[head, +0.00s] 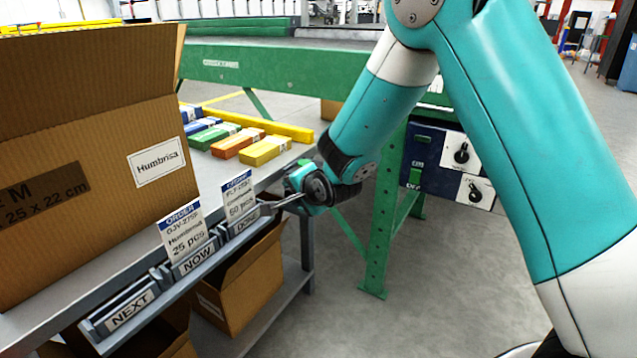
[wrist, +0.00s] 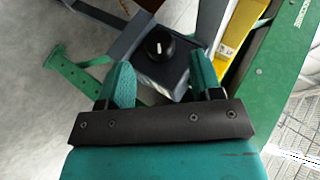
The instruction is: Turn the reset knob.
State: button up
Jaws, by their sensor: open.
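In the wrist view a round black knob (wrist: 159,45) with a white pointer mark sits on a dark grey-blue box (wrist: 163,75). My gripper (wrist: 162,76) is open and empty, its two green fingers on either side of the box in the picture, with the knob beyond the tips. In the head view my gripper (head: 272,207) is at the table's right edge, beside the order cards. Two black knobs (head: 461,153) (head: 474,193) on white plates show on a dark blue cabinet (head: 427,150) behind my arm. I cannot read which knob is the reset one.
A large cardboard box (head: 95,150) stands on the grey table (head: 110,265) at left. Order cards (head: 183,233) stand in slots along its front edge. Several coloured cartons (head: 240,143) lie behind. A green machine frame (head: 380,220) is close to my arm. Open floor lies at right.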

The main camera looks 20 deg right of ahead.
jog(key=p+v, duration=0.3)
jog(key=v, duration=1)
jog(key=shift+s, duration=0.3)
jog(key=shift+r, duration=0.15)
